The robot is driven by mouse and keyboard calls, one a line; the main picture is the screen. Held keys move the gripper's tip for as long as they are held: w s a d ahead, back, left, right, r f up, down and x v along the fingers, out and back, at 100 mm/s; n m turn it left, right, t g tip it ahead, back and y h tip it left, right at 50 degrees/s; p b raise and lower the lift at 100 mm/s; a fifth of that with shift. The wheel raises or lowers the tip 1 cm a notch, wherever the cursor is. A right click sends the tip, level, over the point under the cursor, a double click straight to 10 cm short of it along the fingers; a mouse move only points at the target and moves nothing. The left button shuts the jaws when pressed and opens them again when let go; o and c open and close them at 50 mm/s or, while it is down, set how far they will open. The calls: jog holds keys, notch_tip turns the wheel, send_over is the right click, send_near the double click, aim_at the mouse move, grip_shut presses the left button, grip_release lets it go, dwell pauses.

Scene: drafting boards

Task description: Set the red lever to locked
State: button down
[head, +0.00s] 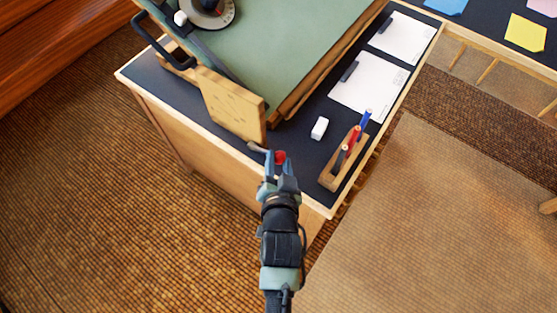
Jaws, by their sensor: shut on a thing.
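The red lever (280,157) shows as a red knob at the front side of the drafting board's stand, below the pale wooden block (233,105). A short grey rod runs from the knob left toward the stand. My gripper (279,163) reaches up from the bottom of the head view, and its blue-grey fingers are shut around the red knob. The fingers hide part of the knob. No locked or unlocked marking can be made out.
The green tilted drafting board (290,40) rises behind the block. On the dark tabletop (300,155) are a white eraser-like block (320,128), a wooden pen holder (333,180) with several markers, and white sheets (370,88). Carpet around my arm is clear.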

jog(key=c, duration=0.5)
grip_release()
jog(key=shift+s+d+f, duration=0.15)
jog(key=shift+s+f, duration=0.1)
jog(key=shift+f, duration=0.25)
jog(key=shift+w+r, duration=0.1)
jog(key=shift+w, duration=0.05)
jog(key=p+v, duration=0.1)
jog(key=v, duration=1.2)
jog(key=shift+r, duration=0.15)
jog(key=shift+w, duration=0.1)
